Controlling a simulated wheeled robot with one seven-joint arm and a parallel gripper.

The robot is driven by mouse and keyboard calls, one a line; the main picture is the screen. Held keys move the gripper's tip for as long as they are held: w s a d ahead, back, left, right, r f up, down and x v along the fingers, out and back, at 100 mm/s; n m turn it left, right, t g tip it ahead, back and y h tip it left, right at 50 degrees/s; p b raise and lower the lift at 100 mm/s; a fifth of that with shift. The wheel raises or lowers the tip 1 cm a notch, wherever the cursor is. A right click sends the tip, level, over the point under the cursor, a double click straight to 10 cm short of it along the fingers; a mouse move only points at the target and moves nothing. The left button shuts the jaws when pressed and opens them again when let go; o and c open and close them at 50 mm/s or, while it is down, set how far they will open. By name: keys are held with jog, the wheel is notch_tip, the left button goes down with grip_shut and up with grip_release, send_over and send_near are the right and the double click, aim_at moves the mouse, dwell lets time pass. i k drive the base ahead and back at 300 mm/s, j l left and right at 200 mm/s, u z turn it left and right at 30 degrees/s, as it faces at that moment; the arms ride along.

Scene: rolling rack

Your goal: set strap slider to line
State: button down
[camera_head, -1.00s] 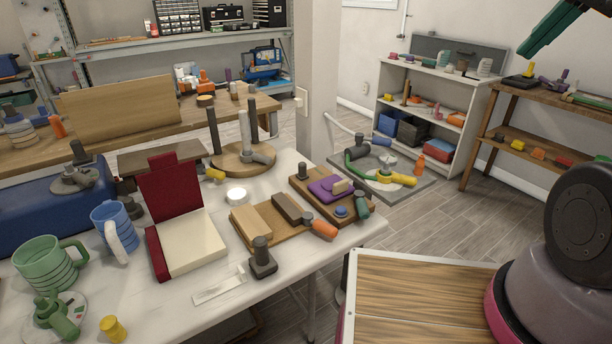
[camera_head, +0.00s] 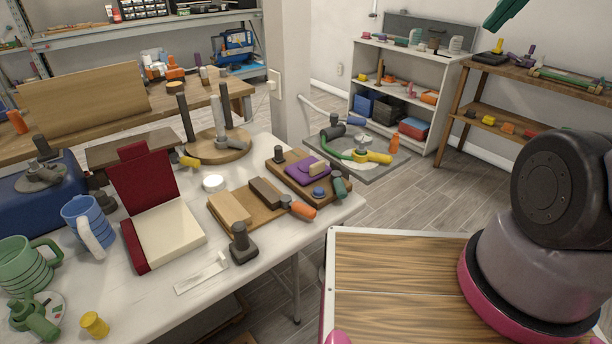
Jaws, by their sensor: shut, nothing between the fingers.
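A flat white strip (camera_head: 201,277) with a small white raised piece at its far end lies on the white table near its front edge. It may be the strap slider, but its marks are too small to read and I see no clear line. A dark green piece that looks like the end of my gripper (camera_head: 503,12) hangs at the top right edge, mostly cut off. It is shut and empty, high up and far from the strip.
Beside the strip stand a dark knobbed block (camera_head: 241,245) and a red-and-cream open box (camera_head: 165,232). Mugs (camera_head: 88,222) are at left. A wooden board with blocks (camera_head: 246,217) lies behind. A wood-topped surface (camera_head: 395,275) is in front right. Floor is open beyond.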

aim_at(278, 158)
jog(key=i+j+u, duration=0.1)
jog(key=u, duration=0.25)
jog(key=i+j+u, duration=0.1)
jog(key=j+u, duration=0.25)
jog(key=l, duration=0.1)
